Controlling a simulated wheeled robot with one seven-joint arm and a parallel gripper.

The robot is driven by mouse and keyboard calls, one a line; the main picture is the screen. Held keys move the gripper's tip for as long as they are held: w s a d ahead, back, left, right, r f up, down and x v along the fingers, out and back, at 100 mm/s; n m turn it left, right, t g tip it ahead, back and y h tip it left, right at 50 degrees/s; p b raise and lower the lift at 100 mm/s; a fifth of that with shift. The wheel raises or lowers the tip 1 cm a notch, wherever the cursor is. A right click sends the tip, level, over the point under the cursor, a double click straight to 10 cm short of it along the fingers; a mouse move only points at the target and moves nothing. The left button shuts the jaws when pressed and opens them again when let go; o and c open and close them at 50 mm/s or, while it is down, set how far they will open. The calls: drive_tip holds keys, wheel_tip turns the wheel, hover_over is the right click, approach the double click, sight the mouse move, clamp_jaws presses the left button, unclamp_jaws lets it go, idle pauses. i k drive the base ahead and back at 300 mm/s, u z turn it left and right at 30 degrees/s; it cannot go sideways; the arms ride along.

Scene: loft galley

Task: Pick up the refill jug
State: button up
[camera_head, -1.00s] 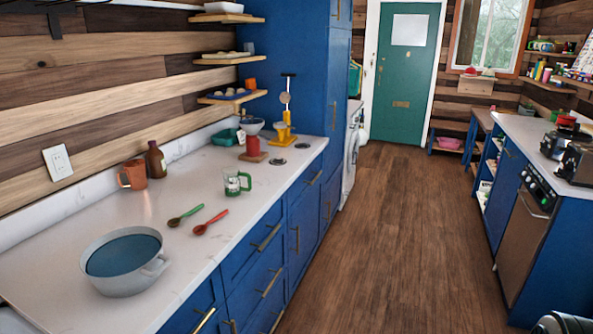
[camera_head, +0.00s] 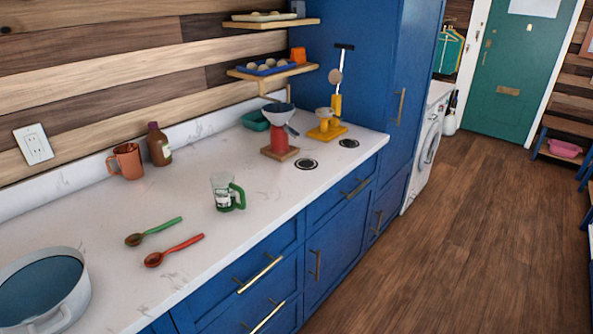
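A clear jug with a green handle and a printed label (camera_head: 222,190) stands upright on the white counter (camera_head: 240,255), near its front edge. It is the likeliest refill jug, though I cannot read its label. An orange-brown handled jug or mug (camera_head: 128,161) stands farther back by the wall. Nothing touches either one. My gripper is not in view.
A green spoon (camera_head: 155,231) and a red spoon (camera_head: 174,250) lie left of the clear jug. A large pot (camera_head: 70,299), a brown bottle (camera_head: 158,146), a red-based funnel-topped device (camera_head: 280,138) and a yellow stand (camera_head: 327,131) share the counter. The wooden floor (camera_head: 440,240) is clear.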

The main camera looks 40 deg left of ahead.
sight(224, 187)
drive_tip(key=u, duration=0.35)
drive_tip(key=i, duration=1.45)
drive_tip(key=u, duration=1.95)
drive_tip(key=i, duration=1)
drive_tip(key=u, duration=0.8)
